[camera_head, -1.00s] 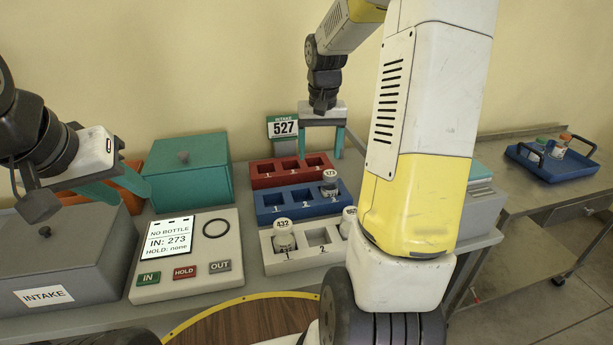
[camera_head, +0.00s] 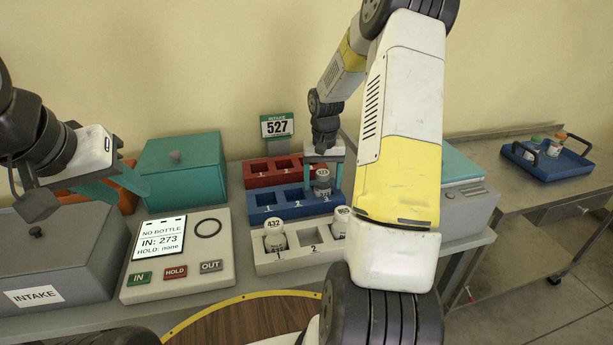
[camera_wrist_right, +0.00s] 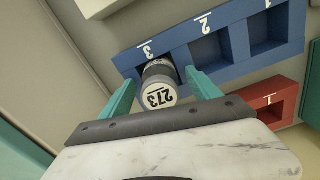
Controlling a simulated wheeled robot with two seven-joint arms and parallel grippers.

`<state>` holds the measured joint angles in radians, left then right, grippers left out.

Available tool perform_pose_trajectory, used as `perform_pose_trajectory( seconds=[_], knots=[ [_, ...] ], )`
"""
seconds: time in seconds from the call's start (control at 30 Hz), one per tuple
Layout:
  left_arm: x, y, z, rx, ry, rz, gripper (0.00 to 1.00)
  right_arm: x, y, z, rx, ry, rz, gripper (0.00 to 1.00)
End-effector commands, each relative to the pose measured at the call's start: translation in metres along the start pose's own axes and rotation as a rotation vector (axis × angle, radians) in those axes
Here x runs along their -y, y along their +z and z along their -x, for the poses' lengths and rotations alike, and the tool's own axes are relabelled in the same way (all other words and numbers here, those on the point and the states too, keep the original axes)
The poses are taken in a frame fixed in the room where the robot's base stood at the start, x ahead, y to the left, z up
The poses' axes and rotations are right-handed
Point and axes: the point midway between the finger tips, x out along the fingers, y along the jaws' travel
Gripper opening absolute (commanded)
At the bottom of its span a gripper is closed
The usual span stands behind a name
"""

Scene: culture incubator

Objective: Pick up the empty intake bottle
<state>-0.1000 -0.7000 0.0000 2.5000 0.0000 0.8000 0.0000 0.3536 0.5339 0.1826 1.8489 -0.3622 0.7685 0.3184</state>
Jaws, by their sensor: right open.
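A grey-white bottle labelled 273 (camera_wrist_right: 158,88) stands in slot 3 of the blue rack (camera_head: 268,210). It also shows in the head view (camera_head: 322,187). My right gripper (camera_head: 323,182) is open above the blue rack, with its teal fingers on either side of the bottle. In the right wrist view the bottle's cap lies between the fingertips (camera_wrist_right: 160,88), with no clear grip on it. Whether the bottle is empty cannot be seen. My left gripper (camera_head: 105,188) is open and empty near the grey INTAKE box (camera_head: 60,262) and the control panel.
The control panel (camera_head: 222,258) reads NO BOTTLE, IN: 273, HOLD: none. A white rack (camera_head: 300,258) holds bottles 432 (camera_head: 275,235) and another (camera_head: 341,220). A teal box (camera_head: 185,165) stands left.

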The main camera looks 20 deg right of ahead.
Motion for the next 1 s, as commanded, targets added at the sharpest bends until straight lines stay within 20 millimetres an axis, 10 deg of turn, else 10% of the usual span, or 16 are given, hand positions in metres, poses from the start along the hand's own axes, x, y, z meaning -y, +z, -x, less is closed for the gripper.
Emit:
perform_pose_trajectory(
  seconds=[0.17, 0.5, 1.0],
  knots=[
    [0.000, 0.000, 0.000, 0.000, 0.000, 0.000, 0.36, 0.000, 0.000, 0.000, -0.001, 0.000, 0.000, 0.72],
    [0.000, 0.000, 0.000, 0.000, 0.000, 0.000, 0.36, 0.000, 0.000, 0.001, -0.001, 0.000, 0.001, 0.07],
    [0.000, 0.000, 0.000, 0.000, 0.000, 0.000, 0.36, 0.000, -0.002, 0.045, -0.007, 0.001, 0.001, 0.07]
  ],
)
